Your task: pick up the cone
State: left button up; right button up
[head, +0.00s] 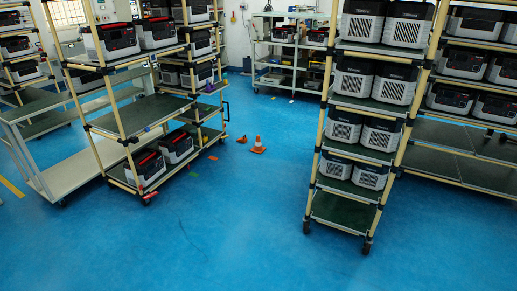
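A small orange traffic cone (258,143) with a pale band stands upright on the blue floor, in the gap between the left and middle racks. A second small orange object (242,139) sits on the floor just left of it; it is too small to tell what it is. Neither of my grippers shows in the head view, so their state and distance to the cone are hidden.
A wheeled rack (130,142) with several power units stands at left, beside a white cart (62,181). A tall wheeled rack (341,212) stands right of centre, with more racks behind it. The blue floor (225,230) in front is clear.

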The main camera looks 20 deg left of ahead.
aim_at(257, 148)
jog(key=i+j+u, duration=0.25)
jog(key=i, duration=0.2)
jog(key=i+u, duration=0.25)
jog(key=i, duration=0.25)
jog(key=i+u, duration=0.1)
jog(key=i, duration=2.2)
jog(key=l, duration=0.1)
